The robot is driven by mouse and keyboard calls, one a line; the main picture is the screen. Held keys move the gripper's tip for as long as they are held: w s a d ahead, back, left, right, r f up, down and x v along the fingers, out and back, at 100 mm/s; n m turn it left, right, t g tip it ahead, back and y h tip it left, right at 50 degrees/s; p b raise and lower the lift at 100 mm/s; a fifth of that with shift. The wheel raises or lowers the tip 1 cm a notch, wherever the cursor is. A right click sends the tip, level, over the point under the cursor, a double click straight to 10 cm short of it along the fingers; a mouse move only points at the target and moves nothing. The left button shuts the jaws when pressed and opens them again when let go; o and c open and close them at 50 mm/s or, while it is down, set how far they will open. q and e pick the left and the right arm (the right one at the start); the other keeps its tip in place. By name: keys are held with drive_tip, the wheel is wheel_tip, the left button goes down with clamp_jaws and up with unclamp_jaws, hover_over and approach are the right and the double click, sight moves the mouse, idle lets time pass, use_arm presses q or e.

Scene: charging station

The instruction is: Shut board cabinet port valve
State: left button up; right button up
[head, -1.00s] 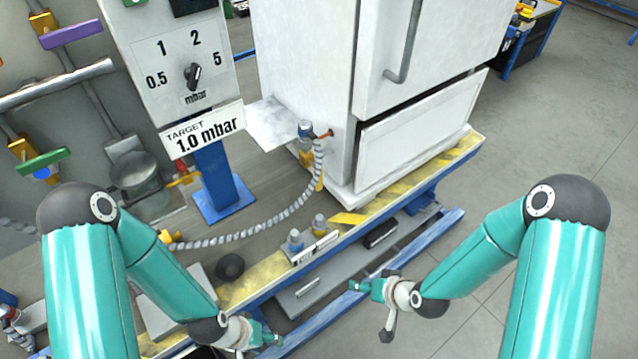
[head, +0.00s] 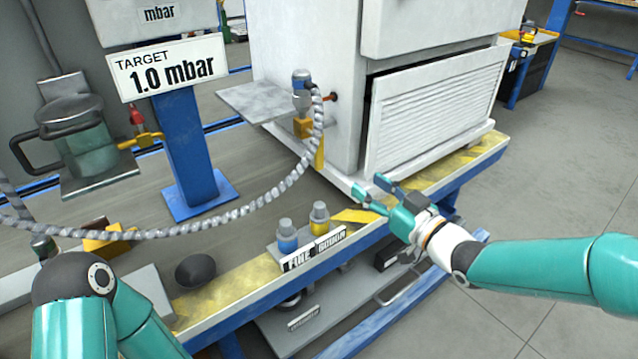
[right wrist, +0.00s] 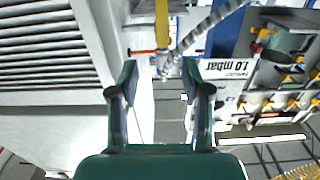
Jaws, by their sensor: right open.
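The white cabinet (head: 320,60) stands on the bench, with an orange port stub (head: 331,97) on its side wall. A grey corrugated hose with a blue-grey fitting (head: 301,90) runs there. A yellow lever (head: 319,150) hangs down just below, beside a yellow block (head: 303,127); I cannot tell for certain which is the port valve's handle. In the right wrist view a yellow bar (right wrist: 162,25) and the orange stub (right wrist: 148,51) lie ahead, beyond the fingertips. My right gripper (head: 373,189) is open and empty, right of the lever and below it, apart from it.
A flat grey shelf (head: 250,101) juts out left of the fitting. The hose (head: 230,213) sags across the bench's left side. Two small bottles (head: 288,235) (head: 319,218) stand at the front edge behind a label. A blue post bears the target sign (head: 168,67).

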sight(321, 156)
use_arm(q)
wheel_tip(321, 156, down, 4)
drive_tip(key=b, duration=0.2)
drive_tip(key=shift+r+b, duration=0.1)
drive_tip(key=shift+b, duration=0.3)
use_arm(e)
drive_tip(key=x, duration=1.1)
drive_tip(key=f+x, duration=0.1)
drive_tip(key=x, duration=0.5)
drive_tip(key=shift+s+f, duration=0.1)
drive_tip(key=shift+f, duration=0.05)
clamp_jaws()
